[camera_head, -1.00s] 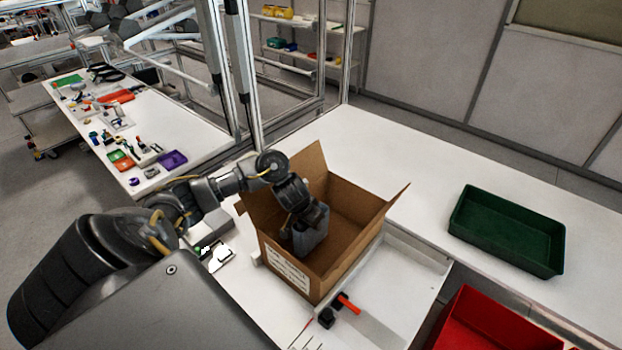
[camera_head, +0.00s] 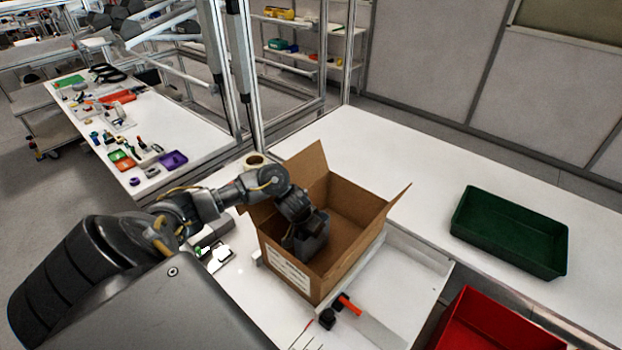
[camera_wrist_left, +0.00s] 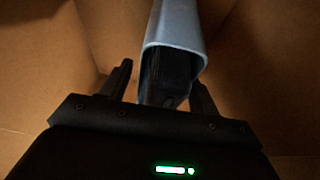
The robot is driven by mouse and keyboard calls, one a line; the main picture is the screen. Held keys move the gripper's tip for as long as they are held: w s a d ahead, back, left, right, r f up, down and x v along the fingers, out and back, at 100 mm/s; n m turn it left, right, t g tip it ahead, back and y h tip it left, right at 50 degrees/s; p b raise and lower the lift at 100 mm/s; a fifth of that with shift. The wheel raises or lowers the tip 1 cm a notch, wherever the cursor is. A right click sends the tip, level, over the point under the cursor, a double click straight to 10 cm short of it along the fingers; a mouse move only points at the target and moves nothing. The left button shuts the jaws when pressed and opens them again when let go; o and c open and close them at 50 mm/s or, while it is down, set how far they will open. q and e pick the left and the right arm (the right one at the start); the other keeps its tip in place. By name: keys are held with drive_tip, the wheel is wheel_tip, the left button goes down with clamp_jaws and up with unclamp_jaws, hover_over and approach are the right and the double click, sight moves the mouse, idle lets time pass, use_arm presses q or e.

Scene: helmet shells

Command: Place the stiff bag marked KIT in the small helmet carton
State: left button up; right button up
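The small brown helmet carton (camera_head: 348,258) stands open on the white table with its flaps up and a white label on its front. My left gripper (camera_head: 305,250) reaches down inside it; its fingertips are hidden there in the head view. In the left wrist view a stiff blue-grey bag (camera_wrist_left: 178,28) with a dark, ribbed end stands between the spread fingers of my left gripper (camera_wrist_left: 163,85), inside the brown walls. A gap shows between the left finger and the bag; the right finger is close beside it. No KIT marking is readable. My right gripper is out of view.
A green tray (camera_head: 510,232) lies on the table at right, and a red bin (camera_head: 485,325) is in front of it. A red-and-black tool (camera_head: 348,303) lies before the carton. A tape roll (camera_head: 255,160) sits behind my arm. The table behind the carton is clear.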

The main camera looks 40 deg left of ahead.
use_arm(q)
drive_tip(key=shift+r, duration=0.1)
drive_tip(key=p+v, duration=0.4)
drive_tip(key=v, duration=0.7)
drive_tip(key=shift+r, duration=0.2)
drive_tip(key=shift+s+r, duration=0.25)
drive_tip(key=shift+r, duration=0.1)
